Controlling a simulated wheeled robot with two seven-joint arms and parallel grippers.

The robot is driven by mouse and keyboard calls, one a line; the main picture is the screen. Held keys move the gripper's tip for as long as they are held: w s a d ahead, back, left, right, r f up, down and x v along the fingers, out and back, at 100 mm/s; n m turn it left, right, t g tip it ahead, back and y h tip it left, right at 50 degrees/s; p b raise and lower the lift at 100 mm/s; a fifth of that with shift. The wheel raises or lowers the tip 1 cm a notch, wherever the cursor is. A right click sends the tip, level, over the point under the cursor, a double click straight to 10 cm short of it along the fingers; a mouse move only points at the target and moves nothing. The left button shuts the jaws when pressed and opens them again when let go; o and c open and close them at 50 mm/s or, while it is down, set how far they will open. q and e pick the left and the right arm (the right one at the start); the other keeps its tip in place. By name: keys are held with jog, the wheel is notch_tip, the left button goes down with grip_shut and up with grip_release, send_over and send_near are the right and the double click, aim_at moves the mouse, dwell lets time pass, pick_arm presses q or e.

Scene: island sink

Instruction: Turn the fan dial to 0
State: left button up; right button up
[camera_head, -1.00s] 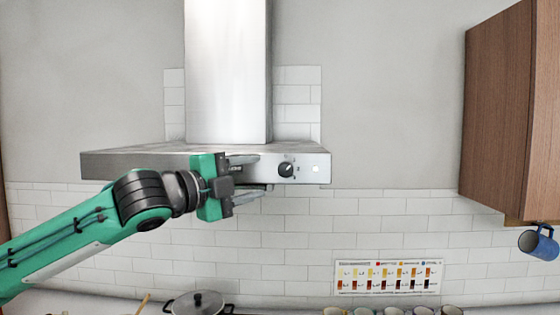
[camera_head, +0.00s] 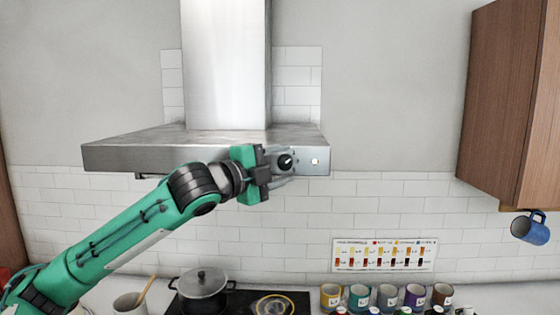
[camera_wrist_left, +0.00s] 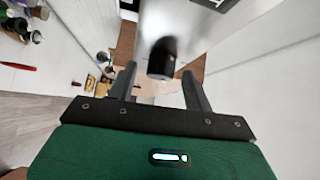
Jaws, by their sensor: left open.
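The fan dial (camera_head: 286,162) is a round black knob on the front face of the steel range hood (camera_head: 140,158), near its right end. My left gripper (camera_head: 284,163) is at the hood front with its fingers at the dial, one above and one below it. In the left wrist view the dark knob (camera_wrist_left: 162,60) shows between the two open fingers (camera_wrist_left: 160,88), near their tips. I cannot tell whether either finger touches it. The dial's marks are too small to read. My right gripper is not in view.
A small light button (camera_head: 315,162) sits right of the dial. A wooden cabinet (camera_head: 505,100) with a blue mug (camera_head: 530,228) hanging below is at the right.

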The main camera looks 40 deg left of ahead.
pick_arm(q)
jog(key=c, duration=1)
jog(key=shift+o, duration=0.2)
jog(key=shift+f+b, duration=0.3)
jog(key=shift+b, duration=0.4)
jog(key=n+t+b, duration=0.1)
jog(key=n+b, duration=0.1)
jog(key=b, duration=0.1)
jog(key=n+t+b, duration=0.2)
jog(key=b, duration=0.1)
jog(key=n+t+y+b, duration=0.1)
jog(key=n+b, duration=0.1)
jog(key=b, duration=0.1)
jog(key=shift+w+d+f+t, duration=0.1)
jog(key=shift+d+f+t, duration=0.05)
jog(key=shift+f+t, duration=0.2)
jog(key=shift+r+n+t+y+b, duration=0.15)
jog(key=shift+n+t+y+b, duration=0.6)
jog(key=shift+n+y+b, duration=0.85)
jog(key=shift+n, duration=0.3)
jog(key=o, duration=1)
jog(key=shift+r, duration=0.1)
jog(key=shift+c, duration=0.2)
